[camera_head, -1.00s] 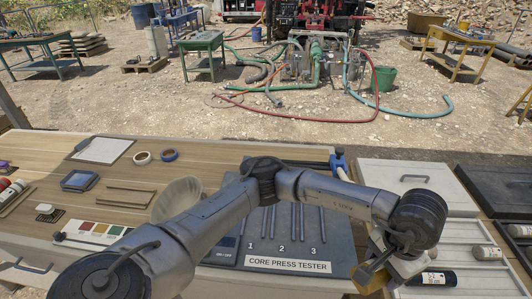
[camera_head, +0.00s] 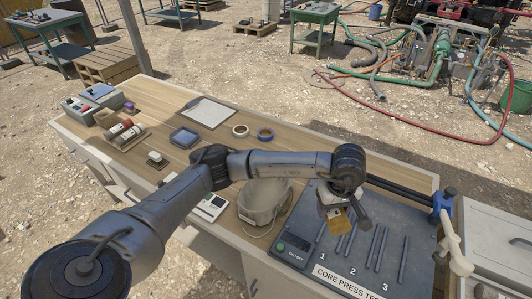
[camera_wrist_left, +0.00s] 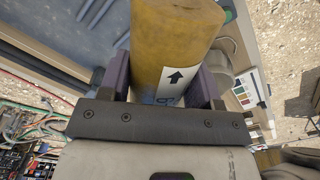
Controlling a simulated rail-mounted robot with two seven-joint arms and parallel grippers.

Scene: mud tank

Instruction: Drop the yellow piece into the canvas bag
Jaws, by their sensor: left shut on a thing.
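The yellow piece (camera_head: 338,220) is a short cylinder, held in my left gripper (camera_head: 335,207) above the dark press tester board. In the left wrist view the yellow piece (camera_wrist_left: 175,45) sits between the two purple-grey fingers of my left gripper (camera_wrist_left: 163,80), with a black arrow on a white label facing the camera. The canvas bag (camera_head: 264,203) is a pale grey-beige open bag on the bench, to the left of the gripper and apart from it. Part of the bag's inside shows. My right gripper is out of view.
The core press tester (camera_head: 375,245) with numbered rods lies right of the bag. A colour chart (camera_head: 211,206) lies left of the bag. Tape rolls (camera_head: 240,130), a clipboard (camera_head: 208,111) and a blue-grey tray (camera_head: 185,137) lie farther back. A blue clamp (camera_head: 441,204) stands at the right.

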